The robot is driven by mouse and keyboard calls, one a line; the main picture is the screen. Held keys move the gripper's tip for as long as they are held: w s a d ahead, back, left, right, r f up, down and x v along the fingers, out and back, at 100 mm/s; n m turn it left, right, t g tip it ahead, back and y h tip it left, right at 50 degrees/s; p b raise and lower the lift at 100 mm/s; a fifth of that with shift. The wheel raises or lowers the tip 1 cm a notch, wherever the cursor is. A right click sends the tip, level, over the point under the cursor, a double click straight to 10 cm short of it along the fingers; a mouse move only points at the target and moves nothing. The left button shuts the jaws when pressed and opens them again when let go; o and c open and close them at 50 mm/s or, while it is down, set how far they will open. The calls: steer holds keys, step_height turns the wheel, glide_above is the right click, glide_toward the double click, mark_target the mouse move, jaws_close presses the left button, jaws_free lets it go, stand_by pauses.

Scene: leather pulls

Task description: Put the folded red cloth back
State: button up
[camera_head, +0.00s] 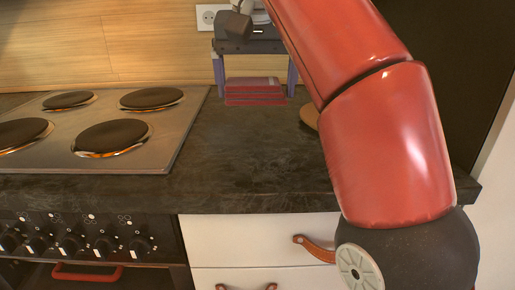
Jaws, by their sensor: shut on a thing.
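The folded red cloth (254,97) is a flat stack of several layers at the back of the dark countertop, near the wooden wall. My gripper (255,88) points down over it, with one bluish finger at its left side and one at its right side. The fingers are wide apart and shut on the cloth. The cloth looks to be at the counter surface; I cannot tell whether it touches it. My red arm covers the right part of the view.
A stove top (110,125) with several dark burners fills the left. A round tan object (309,114) shows partly from behind my arm. White drawers (250,240) with leather pulls (313,249) are below the counter (240,165), whose front middle is clear. A socket (208,17) is on the wall.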

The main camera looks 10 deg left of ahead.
mark_target(256, 151)
steer(key=shift+f+b, duration=1.9)
steer(key=shift+f, duration=2.9)
steer(key=shift+f, duration=0.2)
steer(key=o, duration=0.7)
steer(key=shift+f+b, duration=0.1)
steer(key=shift+b, duration=0.3)
steer(key=p+v, duration=0.3)
steer(key=v, duration=0.5)
steer(key=shift+s+a, duration=0.1)
steer(key=shift+s, duration=0.1)
steer(key=shift+s, duration=0.1)
